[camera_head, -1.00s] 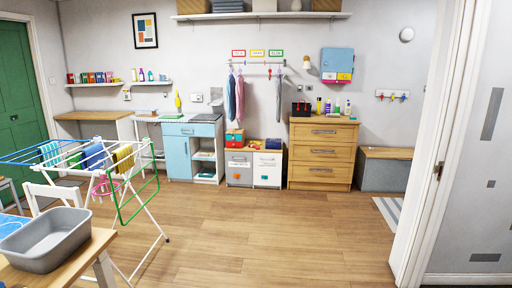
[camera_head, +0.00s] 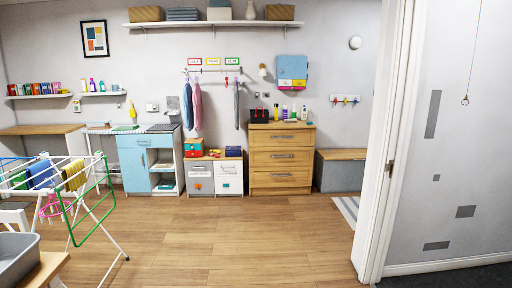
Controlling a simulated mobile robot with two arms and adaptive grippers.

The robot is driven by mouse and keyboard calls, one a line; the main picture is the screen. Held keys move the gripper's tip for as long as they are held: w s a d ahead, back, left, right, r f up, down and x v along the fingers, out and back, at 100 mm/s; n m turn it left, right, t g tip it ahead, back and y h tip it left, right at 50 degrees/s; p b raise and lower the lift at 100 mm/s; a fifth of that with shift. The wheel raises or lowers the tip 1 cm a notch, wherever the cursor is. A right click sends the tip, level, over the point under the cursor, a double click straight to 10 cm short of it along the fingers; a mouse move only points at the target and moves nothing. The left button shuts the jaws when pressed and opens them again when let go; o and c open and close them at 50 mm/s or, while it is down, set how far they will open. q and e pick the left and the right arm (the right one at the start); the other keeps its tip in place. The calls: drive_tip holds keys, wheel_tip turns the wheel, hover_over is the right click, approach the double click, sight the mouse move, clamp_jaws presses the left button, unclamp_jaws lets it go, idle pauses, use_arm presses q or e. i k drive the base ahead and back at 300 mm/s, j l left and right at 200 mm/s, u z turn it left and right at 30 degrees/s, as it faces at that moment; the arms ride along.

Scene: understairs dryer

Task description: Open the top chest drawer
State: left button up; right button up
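The wooden chest (camera_head: 281,173) stands against the back wall, a little right of the middle in the head view. It has three drawers, all shut. The top chest drawer (camera_head: 281,140) has a dark bar handle (camera_head: 281,137) across its front. A black bag and several bottles stand on the chest top. Neither of my grippers is in view. The chest is some way off across the floor.
The wooden floor (camera_head: 230,230) in front of the chest is clear. A drying rack (camera_head: 75,200) and a grey tub (camera_head: 17,258) on a table stand at the left. A white door frame (camera_head: 381,150) rises at the right. A bench (camera_head: 340,172) stands right of the chest.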

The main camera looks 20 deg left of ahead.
sight(258, 138)
drive_tip(key=i+j+u, duration=0.2)
drive_tip(key=i, duration=0.6)
drive_tip(key=i+j+u, duration=0.2)
drive_tip(key=i, duration=0.55)
drive_tip(key=i+u, duration=0.1)
drive_tip(key=i, duration=1.05)
drive_tip(key=i+l+u, duration=0.15)
drive_tip(key=i, duration=0.95)
drive_tip(key=i+l+z, duration=0.1)
drive_tip(key=i+z, duration=0.2)
drive_tip(key=i, duration=0.35)
drive_tip(key=i+z, duration=0.35)
drive_tip(key=i, duration=0.3)
drive_tip(key=i+j+z, duration=0.3)
drive_tip(key=i, duration=0.35)
